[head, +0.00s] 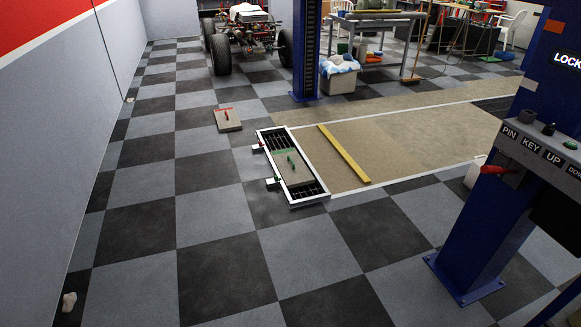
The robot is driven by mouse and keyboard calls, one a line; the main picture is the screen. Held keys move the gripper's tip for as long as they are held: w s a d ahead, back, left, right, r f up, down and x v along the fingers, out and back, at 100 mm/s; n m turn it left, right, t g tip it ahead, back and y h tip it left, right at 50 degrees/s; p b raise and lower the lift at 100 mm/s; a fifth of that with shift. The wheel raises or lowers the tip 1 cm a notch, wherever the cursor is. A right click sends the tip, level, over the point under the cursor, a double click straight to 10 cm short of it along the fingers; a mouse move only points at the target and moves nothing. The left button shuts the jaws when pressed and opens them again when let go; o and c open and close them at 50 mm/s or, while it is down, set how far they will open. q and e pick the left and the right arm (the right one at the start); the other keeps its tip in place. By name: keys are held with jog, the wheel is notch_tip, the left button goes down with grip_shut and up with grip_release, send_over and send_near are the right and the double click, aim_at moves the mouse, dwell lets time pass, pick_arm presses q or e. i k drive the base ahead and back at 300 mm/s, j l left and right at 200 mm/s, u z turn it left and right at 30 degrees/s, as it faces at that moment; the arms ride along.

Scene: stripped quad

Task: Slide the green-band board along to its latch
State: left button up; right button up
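The green-band board (298,176) is a tan board with a green stripe across its far end and a green upright handle on top. It lies inside a white-rimmed floor frame (309,203), around its middle, with dark grating showing at both ends. Two small latch blocks stick out from the frame's left side: a green-marked latch (273,183) nearer me and a red-marked latch (257,148) farther off. The board's green stripe is closer to the red-marked latch. Neither of my grippers is in view.
A red-band board (229,122) lies on the checkered floor left of the frame. A yellow bar (343,154) lies to the right. Blue lift posts (481,237) stand at right and behind (305,50). The near floor is clear, except a small pale lump (69,301).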

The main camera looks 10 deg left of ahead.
aim_at(293, 172)
jog(key=i+j+u, duration=0.45)
jog(key=i, duration=0.35)
jog(key=i+u, duration=0.5)
jog(key=i, duration=0.35)
jog(key=i+u, duration=0.15)
jog(key=i, duration=0.75)
jog(key=i+l+u, duration=0.1)
jog(key=i+l, duration=0.15)
jog(key=i, duration=0.65)
jog(key=i+j+z, duration=0.2)
jog(key=i, duration=0.25)
jog(key=i+z, duration=0.2)
jog(key=i, duration=0.25)
jog(key=i+j+z, duration=0.3)
jog(key=i+z, duration=0.15)
jog(key=z, duration=0.15)
jog(key=i+j+z, duration=0.15)
jog(key=z, duration=0.25)
jog(key=i+j+z, duration=0.25)
jog(key=z, duration=0.15)
jog(key=i+j+z, duration=0.15)
jog(key=z, duration=0.25)
jog(key=j+z, duration=0.45)
jog(key=i, duration=0.05)
